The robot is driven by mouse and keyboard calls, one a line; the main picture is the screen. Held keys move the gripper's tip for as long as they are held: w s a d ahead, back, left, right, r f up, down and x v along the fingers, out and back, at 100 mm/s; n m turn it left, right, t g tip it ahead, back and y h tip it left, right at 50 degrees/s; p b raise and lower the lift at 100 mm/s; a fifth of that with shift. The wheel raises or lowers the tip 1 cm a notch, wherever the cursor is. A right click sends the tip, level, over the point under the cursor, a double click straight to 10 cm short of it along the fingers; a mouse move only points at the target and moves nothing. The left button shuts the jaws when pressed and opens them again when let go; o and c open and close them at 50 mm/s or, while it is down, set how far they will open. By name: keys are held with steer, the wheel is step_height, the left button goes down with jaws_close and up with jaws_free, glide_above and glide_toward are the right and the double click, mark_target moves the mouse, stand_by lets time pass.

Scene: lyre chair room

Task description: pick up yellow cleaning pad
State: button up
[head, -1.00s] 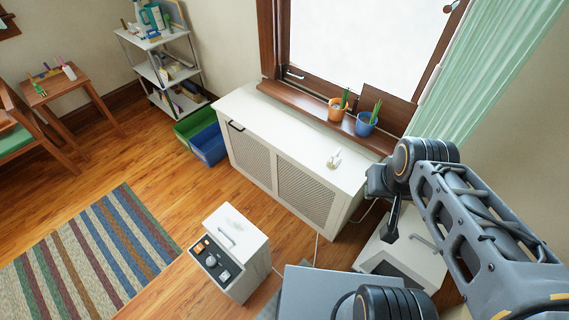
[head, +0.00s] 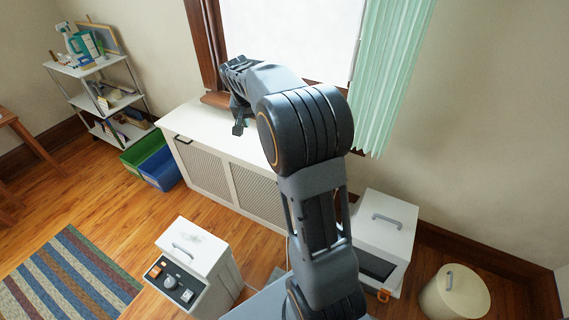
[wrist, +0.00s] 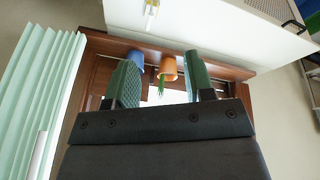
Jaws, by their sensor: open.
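I cannot make out a yellow cleaning pad for certain in either view. The small items on the shelf rack (head: 100,66) are too small to identify. My gripper (head: 238,128) hangs over the white radiator cover (head: 165,123) near the window in the head view. In the wrist view my gripper (wrist: 164,56) has its two green-padded fingers apart, with nothing held between them. An orange cup (wrist: 168,63) with green contents appears between the fingers, beyond them on the windowsill. A blue cup (wrist: 135,57) is partly hidden by the left finger.
Green (head: 134,151) and blue (head: 158,168) bins stand left of the cover. A white control box (head: 190,255), a white cabinet (head: 385,222) and a round bin (head: 455,292) stand nearer. Green curtain (head: 392,80) hangs right. The wooden floor by the striped rug (head: 70,275) is clear.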

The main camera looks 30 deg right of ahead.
steer(key=shift+w+d+f+m+g+h+b, duration=0.35)
steer(key=shift+w+d+f+m+b, duration=0.95)
steer(key=shift+d+f, duration=2.6)
steer(key=shift+w+d+f+m+g+h+b, duration=0.45)
steer(key=shift+w+d+f, duration=1.7)
steer(key=shift+f, duration=3.6)
steer(key=shift+w+d+f+m+g+h+b, duration=0.15)
steer(key=shift+w+d+f+m+b, duration=1.2)
steer(key=shift+d+f, duration=2.55)
steer(key=shift+w+a+f+n, duration=0.15)
steer(key=shift+a+f+n, duration=0.1)
steer(key=shift+a+f, duration=0.25)
steer(key=shift+w+a+f+n, duration=0.15)
steer(key=shift+a+f+n, duration=0.1)
steer(key=shift+a+f, duration=0.2)
steer(key=shift+c, duration=0.3)
jaws_close()
